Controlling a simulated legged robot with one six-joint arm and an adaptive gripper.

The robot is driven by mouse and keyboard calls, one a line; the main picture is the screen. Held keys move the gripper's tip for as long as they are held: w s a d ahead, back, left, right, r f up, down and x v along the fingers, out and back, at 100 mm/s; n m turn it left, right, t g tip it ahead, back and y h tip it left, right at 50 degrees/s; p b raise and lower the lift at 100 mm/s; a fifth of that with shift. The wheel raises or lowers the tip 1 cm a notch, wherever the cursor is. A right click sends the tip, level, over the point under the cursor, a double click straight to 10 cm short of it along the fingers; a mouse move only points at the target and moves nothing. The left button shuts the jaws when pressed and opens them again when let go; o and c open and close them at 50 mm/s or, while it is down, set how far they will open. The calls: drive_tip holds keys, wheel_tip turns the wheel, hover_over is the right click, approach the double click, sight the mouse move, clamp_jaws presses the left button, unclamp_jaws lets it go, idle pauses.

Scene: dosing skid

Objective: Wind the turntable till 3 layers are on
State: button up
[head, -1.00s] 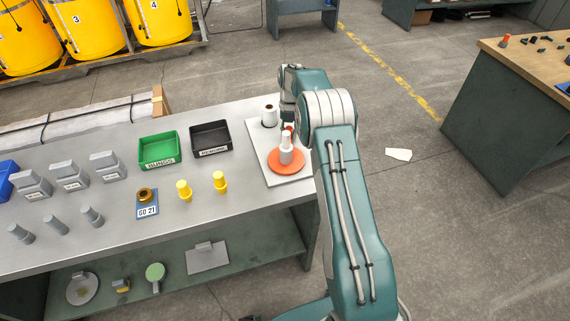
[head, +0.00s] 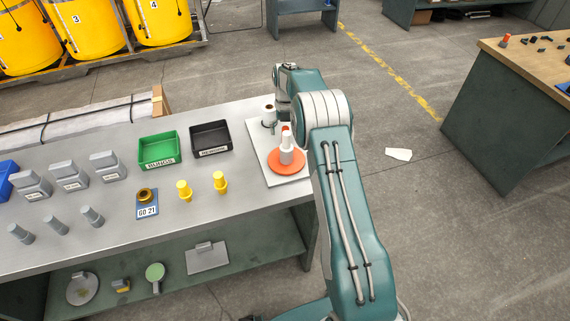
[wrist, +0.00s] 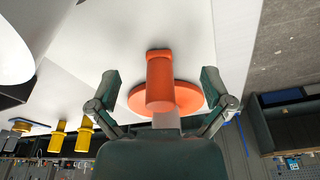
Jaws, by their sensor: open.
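The turntable is an orange disc (head: 287,163) on a white board (head: 262,154) at the bench's right end. A white roll (head: 269,111) stands at the board's back, and a large white shape fills the wrist view's upper left. No wound layers can be made out.
A black bin (head: 211,139) and green bin (head: 159,150) stand left of the board. Two yellow fittings (head: 220,182) and a blue tag block (head: 147,205) are nearer the front edge. Grey blocks and cylinders fill the left. Bare bench lies between fittings and board.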

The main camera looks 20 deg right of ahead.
wheel_tip(320, 180, up, 9)
drive_tip(key=w, duration=0.1)
drive_tip(key=shift+w+d+f, duration=0.2)
drive_tip(key=shift+w+d, duration=0.05)
drive_tip(key=shift+w, duration=0.1)
idle(0.5)
drive_tip(key=s+a+r+m+t, duration=0.2)
drive_tip(key=s+a+r+m, duration=0.1)
drive_tip(key=s+r+m, duration=0.6)
drive_tip(key=s+a+r+m+t, duration=0.25)
drive_tip(key=s+r+m, duration=0.4)
drive_tip(key=r, duration=0.55)
drive_tip(key=s+a+f+m+t, duration=0.1)
drive_tip(key=s+m, duration=0.7)
drive_tip(key=s, duration=0.5)
drive_tip(key=s+a+f+m+t, duration=0.2)
drive_tip(key=s+m, duration=0.6)
drive_tip(key=s, duration=0.5)
drive_tip(key=shift+s+a+f+m+h, duration=0.2)
drive_tip(key=shift+f+m+h, duration=0.05)
drive_tip(key=shift+m+h, duration=0.1)
